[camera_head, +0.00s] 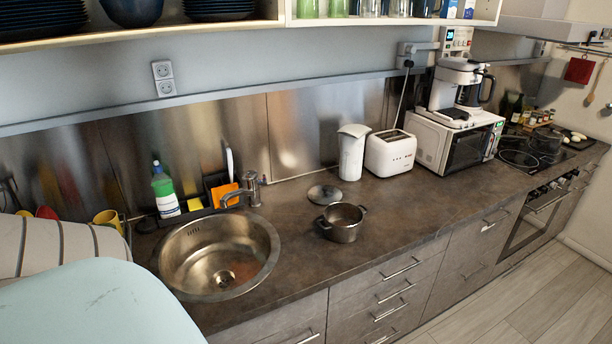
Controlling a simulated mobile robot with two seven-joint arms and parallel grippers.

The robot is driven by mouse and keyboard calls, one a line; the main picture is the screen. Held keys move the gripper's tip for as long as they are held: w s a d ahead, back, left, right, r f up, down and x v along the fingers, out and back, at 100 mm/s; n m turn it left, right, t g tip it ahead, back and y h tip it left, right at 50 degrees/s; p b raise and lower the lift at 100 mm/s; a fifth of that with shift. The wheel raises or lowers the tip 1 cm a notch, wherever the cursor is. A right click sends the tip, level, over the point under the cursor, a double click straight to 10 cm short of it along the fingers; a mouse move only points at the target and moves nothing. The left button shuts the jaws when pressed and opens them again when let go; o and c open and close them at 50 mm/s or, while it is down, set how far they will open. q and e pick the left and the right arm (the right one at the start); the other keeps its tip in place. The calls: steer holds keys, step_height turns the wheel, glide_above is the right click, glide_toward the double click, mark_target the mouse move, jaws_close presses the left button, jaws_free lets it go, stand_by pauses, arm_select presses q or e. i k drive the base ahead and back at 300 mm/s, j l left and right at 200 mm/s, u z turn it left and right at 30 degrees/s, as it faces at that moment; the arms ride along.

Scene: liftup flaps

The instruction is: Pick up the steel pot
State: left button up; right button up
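The steel pot (342,223) stands upright and open on the dark countertop, to the right of the sink. It has a small handle on each side, and no lid is on it. A round lid (325,194) with a knob lies on the counter just behind the pot. Neither of my grippers shows in the head view, and nothing is touching the pot from above.
The round sink (218,256) with its faucet (247,190) lies left of the pot. The counter right of the pot is clear. A shelf (230,22) overhangs the back.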

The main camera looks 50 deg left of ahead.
mark_target(342, 221)
steer(key=u, duration=1.4)
steer(key=l+u, duration=0.1)
steer(key=u, duration=0.3)
steer(key=i+l+u, duration=0.1)
steer(key=u, duration=0.3)
steer(key=l+u, duration=0.2)
steer(key=u, duration=0.2)
steer(key=l+u, duration=0.35)
steer(key=l, duration=0.15)
steer(key=l+u, duration=0.3)
steer(key=l, duration=0.2)
steer(key=l+u, duration=0.1)
steer(key=l, duration=0.45)
steer(key=k+l+u, duration=0.1)
steer(key=l, duration=0.4)
steer(key=k, duration=0.05)
